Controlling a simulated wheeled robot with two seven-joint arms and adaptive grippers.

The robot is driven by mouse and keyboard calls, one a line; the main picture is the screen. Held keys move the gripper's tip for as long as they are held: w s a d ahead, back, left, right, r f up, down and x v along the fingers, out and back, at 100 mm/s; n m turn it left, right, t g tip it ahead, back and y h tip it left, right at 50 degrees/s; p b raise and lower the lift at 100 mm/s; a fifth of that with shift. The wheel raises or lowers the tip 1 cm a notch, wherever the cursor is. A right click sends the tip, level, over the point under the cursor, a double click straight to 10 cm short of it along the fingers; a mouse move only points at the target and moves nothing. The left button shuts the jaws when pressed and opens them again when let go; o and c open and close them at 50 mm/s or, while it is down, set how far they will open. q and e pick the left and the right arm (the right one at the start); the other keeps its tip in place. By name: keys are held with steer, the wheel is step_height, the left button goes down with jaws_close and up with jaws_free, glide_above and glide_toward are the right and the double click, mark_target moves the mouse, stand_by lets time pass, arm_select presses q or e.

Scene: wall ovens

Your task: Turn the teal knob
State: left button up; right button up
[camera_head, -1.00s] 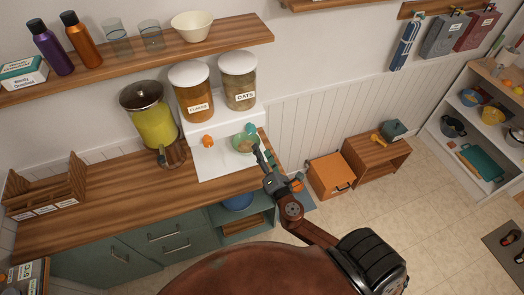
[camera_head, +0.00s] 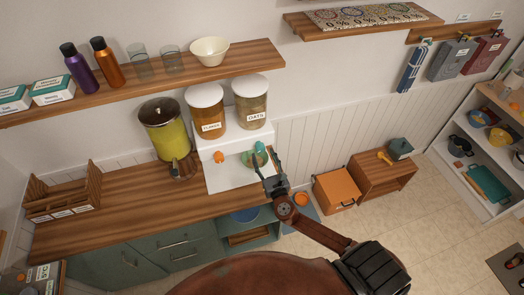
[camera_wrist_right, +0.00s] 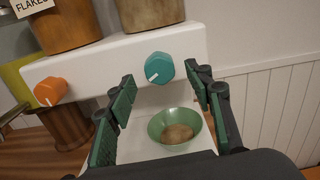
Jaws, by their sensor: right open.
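The teal knob (camera_wrist_right: 160,68) is on the front of the white dispenser stand, with a white pointer mark slanting to its lower left. In the head view the teal knob (camera_head: 260,147) sits just beyond my right gripper (camera_head: 266,168). The right gripper also shows in the wrist view (camera_wrist_right: 162,84); it is open, its dark green-padded fingers to the left and right of the knob's position. Nothing is held. My left gripper is not in view.
A green bowl (camera_wrist_right: 173,129) with brownish contents stands below the teal knob. An orange knob (camera_wrist_right: 50,91) is to the left on the same stand. Jars of flakes (camera_head: 206,112) and oats (camera_head: 250,101) stand above. A yellow drink dispenser (camera_head: 166,132) is further left.

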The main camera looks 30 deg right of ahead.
mark_target(260, 147)
steer(key=shift+x, duration=1.5)
steer(key=shift+c, duration=0.2)
steer(key=c, duration=1.1)
